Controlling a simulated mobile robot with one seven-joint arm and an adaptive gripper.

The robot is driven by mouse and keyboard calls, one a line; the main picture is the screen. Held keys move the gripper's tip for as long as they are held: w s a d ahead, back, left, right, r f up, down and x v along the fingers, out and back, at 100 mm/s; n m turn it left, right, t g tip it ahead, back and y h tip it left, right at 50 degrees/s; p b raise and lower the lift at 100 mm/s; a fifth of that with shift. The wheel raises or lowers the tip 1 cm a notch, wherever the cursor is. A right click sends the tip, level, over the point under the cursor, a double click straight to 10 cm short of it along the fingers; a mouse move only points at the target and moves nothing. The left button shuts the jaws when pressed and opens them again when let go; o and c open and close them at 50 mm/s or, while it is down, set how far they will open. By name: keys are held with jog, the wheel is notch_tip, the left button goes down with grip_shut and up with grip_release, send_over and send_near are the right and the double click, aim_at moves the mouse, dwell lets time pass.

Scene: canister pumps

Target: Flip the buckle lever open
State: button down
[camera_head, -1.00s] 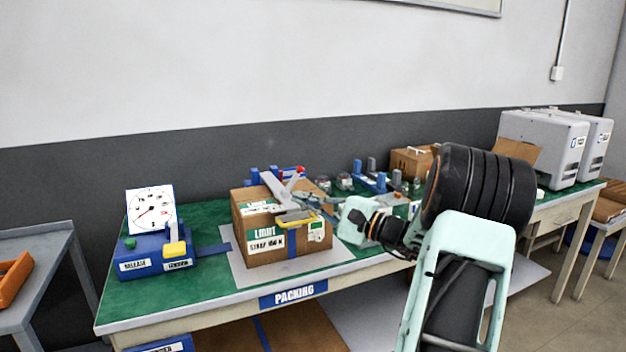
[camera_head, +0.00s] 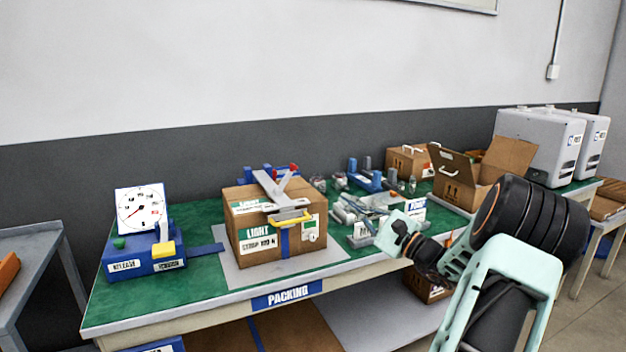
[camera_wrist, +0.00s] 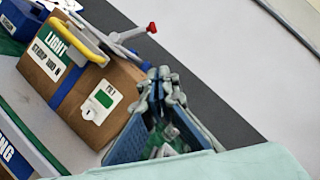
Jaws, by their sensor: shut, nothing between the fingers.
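A cardboard box (camera_head: 262,222) labelled LIGHT stands on the packing table with a blue strap (camera_head: 285,240) down its front. On its top sits the buckle: a flat grey lever bar (camera_head: 272,190) slopes down to a yellow handle (camera_head: 290,216) at the front edge. A thinner grey arm with a red tip (camera_head: 293,167) rises beside it. The wrist view also shows the yellow handle (camera_wrist: 78,42) and the red tip (camera_wrist: 151,27). My gripper (camera_wrist: 163,76) is shut and empty, right of the box and apart from the buckle.
A blue gauge stand (camera_head: 145,255) with RELEASE and tension buttons is left of the box. Pump parts (camera_head: 365,180) and an open carton (camera_head: 470,180) are to the right. Green table surface (camera_head: 200,290) is free in front of the gauge.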

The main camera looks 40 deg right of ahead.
aim_at(286, 178)
jog(key=b+x, duration=0.1)
jog(key=x, duration=0.9)
jog(key=shift+w+a, duration=0.15)
jog(key=shift+w, duration=0.05)
jog(key=shift+w+a+r+b, duration=0.15)
jog(key=shift+w+a+r, duration=0.05)
jog(key=shift+a+r, duration=0.2)
jog(key=shift+w+a+r+b, duration=0.15)
jog(key=shift+w+a+r, duration=0.15)
jog(key=shift+a, duration=0.2)
jog(key=shift+w+a+r, duration=0.25)
jog(key=shift+a+r, duration=0.15)
